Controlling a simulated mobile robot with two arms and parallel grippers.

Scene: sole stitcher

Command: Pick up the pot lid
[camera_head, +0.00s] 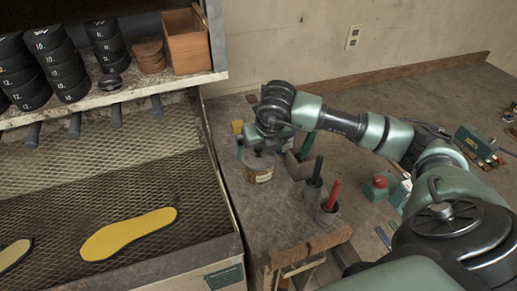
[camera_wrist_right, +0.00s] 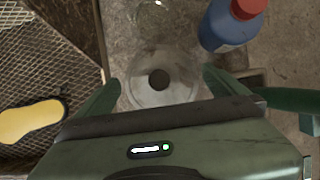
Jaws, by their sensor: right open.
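The pot lid (camera_wrist_right: 160,80) is a pale, greyish disc with a dark round knob in its middle, seen from above in the right wrist view. In the head view a small brown pot (camera_head: 259,174) with a light label stands on the bench, and its top is mostly covered by my gripper. My right gripper (camera_wrist_right: 161,77) is open, with one green finger on each side of the lid. It also shows above the pot in the head view (camera_head: 259,150). I cannot tell whether the fingers touch the lid. My left gripper is not in view.
A blue bottle with a red cap (camera_wrist_right: 228,26) stands close to the right finger. Two dark holders, one with a red handle (camera_head: 333,196), stand near the pot. A mesh tray (camera_head: 150,170) with yellow soles lies left. A red-buttoned box (camera_head: 380,185) sits right.

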